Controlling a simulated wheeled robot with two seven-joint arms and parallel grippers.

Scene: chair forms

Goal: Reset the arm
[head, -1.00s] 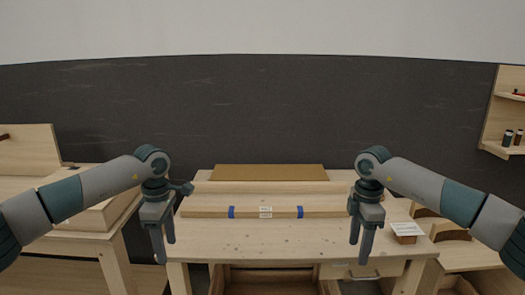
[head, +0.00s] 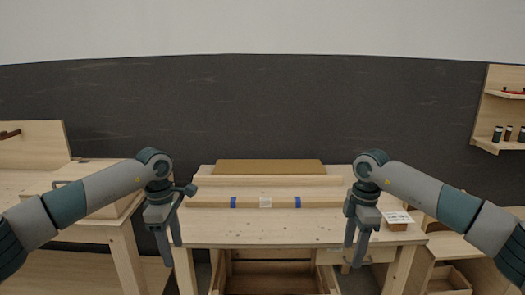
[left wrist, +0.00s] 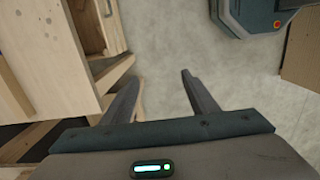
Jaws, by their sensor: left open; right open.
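My left gripper (head: 168,240) hangs pointing down at the front left corner of the wooden workbench, open and empty. In the left wrist view its two fingers (left wrist: 160,92) are spread apart over the pale floor, with nothing between them. My right gripper (head: 356,245) hangs pointing down over the right part of the workbench, open, with nothing visible between its fingers. Both arms are bent in a near mirror pose.
The wooden workbench (head: 270,231) bears a long plank (head: 325,204) with blue bands and a white label. A small block with a paper (head: 398,217) lies at its right. Another wooden table (head: 110,226) stands left. A shelf (head: 495,108) hangs at the right wall.

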